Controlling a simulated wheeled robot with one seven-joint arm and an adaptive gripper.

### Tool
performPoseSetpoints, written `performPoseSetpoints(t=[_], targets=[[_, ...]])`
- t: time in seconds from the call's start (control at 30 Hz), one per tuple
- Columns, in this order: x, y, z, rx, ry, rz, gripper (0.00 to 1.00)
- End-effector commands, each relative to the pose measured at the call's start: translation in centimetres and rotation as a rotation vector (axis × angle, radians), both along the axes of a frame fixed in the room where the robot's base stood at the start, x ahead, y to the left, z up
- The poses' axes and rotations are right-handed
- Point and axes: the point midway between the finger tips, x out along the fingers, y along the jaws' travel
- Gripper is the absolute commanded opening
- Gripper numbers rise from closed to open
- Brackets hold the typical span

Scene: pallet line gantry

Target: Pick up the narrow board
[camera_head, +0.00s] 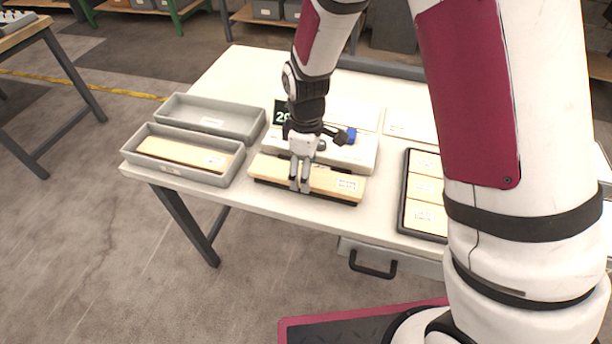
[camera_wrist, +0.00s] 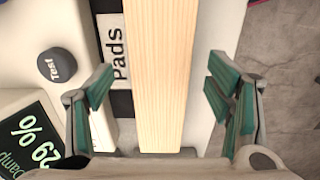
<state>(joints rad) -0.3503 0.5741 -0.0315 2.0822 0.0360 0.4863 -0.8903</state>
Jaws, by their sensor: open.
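A pale wooden board (camera_head: 327,181) with a white label lies lengthwise on a dark pad at the front of a white meter (camera_head: 350,152). In the wrist view the board (camera_wrist: 162,60) runs up the middle of the picture, over a strip marked "Pads". My gripper (camera_head: 299,186) is at this board. In the wrist view my gripper (camera_wrist: 160,86) is open, with one finger on each side of the board and a gap on both sides. Another wooden board (camera_head: 178,152) lies in the front grey tray. Which one counts as the narrow board is not clear from labels.
The front grey tray (camera_head: 154,171) and an empty-looking back grey tray (camera_head: 175,113) stand left on the white table (camera_head: 235,75). The meter's display (camera_wrist: 35,139) reads 29% and "Damp", near a "Test" button (camera_wrist: 57,66). A black-framed tray (camera_head: 403,203) holds labelled pieces at right.

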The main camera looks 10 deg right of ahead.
Motion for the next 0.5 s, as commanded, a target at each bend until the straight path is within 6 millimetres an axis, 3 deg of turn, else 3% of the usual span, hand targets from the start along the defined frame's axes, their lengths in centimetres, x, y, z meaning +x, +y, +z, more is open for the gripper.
performPoseSetpoints(t=[0.1,0.37,0.5], targets=[[-0.05,0.06,-1.17,0.000,0.001,0.000,0.73],[-0.01,0.06,-1.38,0.001,0.000,0.000,0.73],[-0.01,0.06,-1.37,0.001,0.000,0.000,0.46]])
